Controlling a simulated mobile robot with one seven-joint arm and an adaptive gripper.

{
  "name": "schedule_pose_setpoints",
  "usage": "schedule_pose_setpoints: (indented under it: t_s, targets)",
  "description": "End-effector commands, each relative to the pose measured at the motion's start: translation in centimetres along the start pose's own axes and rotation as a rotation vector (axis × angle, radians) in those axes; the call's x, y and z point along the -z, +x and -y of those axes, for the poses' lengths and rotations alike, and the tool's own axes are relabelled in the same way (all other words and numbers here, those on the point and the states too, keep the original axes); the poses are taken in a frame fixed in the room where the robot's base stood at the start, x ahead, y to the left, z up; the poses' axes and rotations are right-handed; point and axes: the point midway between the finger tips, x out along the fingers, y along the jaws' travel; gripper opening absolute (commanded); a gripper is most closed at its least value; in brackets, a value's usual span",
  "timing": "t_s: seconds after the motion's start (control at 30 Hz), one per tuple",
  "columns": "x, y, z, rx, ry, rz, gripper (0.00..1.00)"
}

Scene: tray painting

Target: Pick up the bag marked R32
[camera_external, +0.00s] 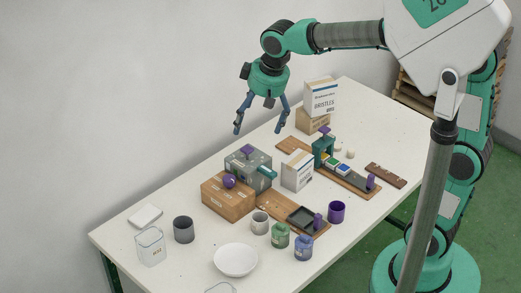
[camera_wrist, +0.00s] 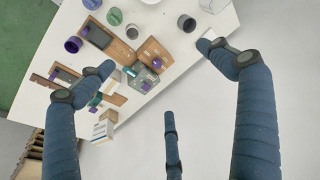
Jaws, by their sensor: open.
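A clear, boxy container with a small reddish label (camera_external: 151,247) stands at the table's near left corner in the external view. The label is too small to read for certain, and I cannot tell if it is the R32 bag. A clear shape at the top edge of the wrist view (camera_wrist: 212,5) may be the same thing. A second clear item (camera_external: 220,288) is cut off by the bottom edge of the external view. My gripper (camera_external: 260,127) is open and empty, in the air above the table's back edge, well away from the labelled container. Its spread blue fingers also show in the wrist view (camera_wrist: 160,78).
A brown box (camera_external: 228,204) and a grey machine (camera_external: 252,165) stand mid-table. White bristles boxes (camera_external: 320,98) stand farther right. Cups, green and blue jars and a white bowl (camera_external: 236,260) fill the front. A grey cup (camera_external: 183,230) is beside the labelled container.

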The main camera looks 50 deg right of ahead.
Motion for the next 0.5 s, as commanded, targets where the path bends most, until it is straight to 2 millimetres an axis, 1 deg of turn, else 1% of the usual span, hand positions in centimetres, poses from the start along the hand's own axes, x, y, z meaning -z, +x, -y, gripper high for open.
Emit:
schedule_pose_setpoints:
  t_s: [0.03, 0.2, 0.37, 0.5]
  targets:
    - [0.9, 1.1, 0.9, 0.000, -0.003, 0.014, 0.92]
    - [3.6, 4.3, 3.8, -0.001, -0.002, 0.049, 0.92]
    - [5.9, 7.7, 6.7, -0.003, 0.000, 0.082, 0.92]
    - [7.6, 10.9, 9.3, -0.007, 0.000, 0.110, 0.92]
